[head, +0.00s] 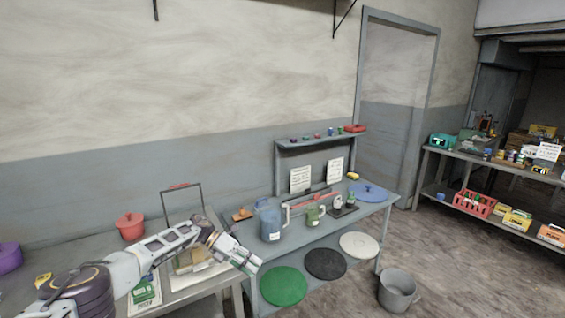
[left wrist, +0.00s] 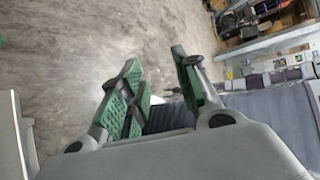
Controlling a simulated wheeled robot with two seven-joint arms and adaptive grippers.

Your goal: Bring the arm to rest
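My left arm comes in from the lower left in the head view and reaches over the near table. Its gripper (head: 247,262) is held out over the gap in front of the far bench. In the left wrist view the green-padded fingers of the left gripper (left wrist: 158,68) stand apart, with floor showing between their tips and nothing held. My right gripper is in neither view.
The bench (head: 368,217) holds a blue jug (head: 269,222), a green mug (head: 315,216) and a blue lid (head: 368,191). A red pot (head: 130,226) stands on the near table. A grey bucket (head: 397,289) stands on the floor. Floor to the right is clear.

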